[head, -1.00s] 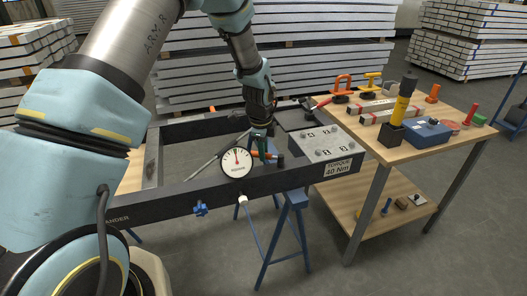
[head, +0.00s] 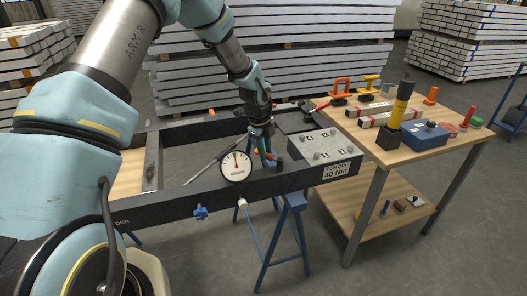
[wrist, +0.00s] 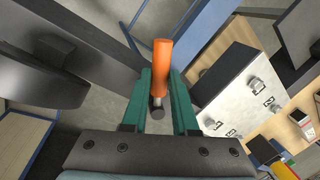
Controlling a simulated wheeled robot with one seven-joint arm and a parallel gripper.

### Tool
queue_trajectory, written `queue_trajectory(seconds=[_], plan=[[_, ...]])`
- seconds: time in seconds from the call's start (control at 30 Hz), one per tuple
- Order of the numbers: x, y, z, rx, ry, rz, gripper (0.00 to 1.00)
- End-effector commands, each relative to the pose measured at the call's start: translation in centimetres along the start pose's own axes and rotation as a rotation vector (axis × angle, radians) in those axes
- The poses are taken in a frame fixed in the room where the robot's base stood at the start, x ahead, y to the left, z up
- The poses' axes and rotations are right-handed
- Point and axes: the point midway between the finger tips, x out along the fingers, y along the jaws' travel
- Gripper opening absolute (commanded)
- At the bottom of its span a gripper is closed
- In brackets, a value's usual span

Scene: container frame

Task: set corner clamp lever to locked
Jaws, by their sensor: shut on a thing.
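The clamp lever has an orange handle, seen upright between my fingers in the wrist view (wrist: 162,62). A dark round end shows below it. In the head view the orange lever (head: 270,156) is small and partly hidden by my gripper (head: 262,148), just behind the frame's front beam and right of the round gauge. My gripper's two green fingers (wrist: 161,80) are shut on the orange handle. The clamp's body and any lock marking cannot be made out.
The white-faced gauge (head: 236,166) stands close left of my gripper. The torque block (head: 325,146) with several bolts is close on the right. The dark front beam (head: 170,205) runs below. A wooden table (head: 445,115) with tools stands farther right.

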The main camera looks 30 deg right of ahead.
Motion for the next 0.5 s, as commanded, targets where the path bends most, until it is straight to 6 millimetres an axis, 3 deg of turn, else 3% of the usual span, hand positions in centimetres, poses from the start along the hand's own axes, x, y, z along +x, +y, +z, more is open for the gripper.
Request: queue_trajectory(seconds=[0.5], plan=[[0.3,-2.4,-0.3,0.399,0.080,-0.003,0.00]])
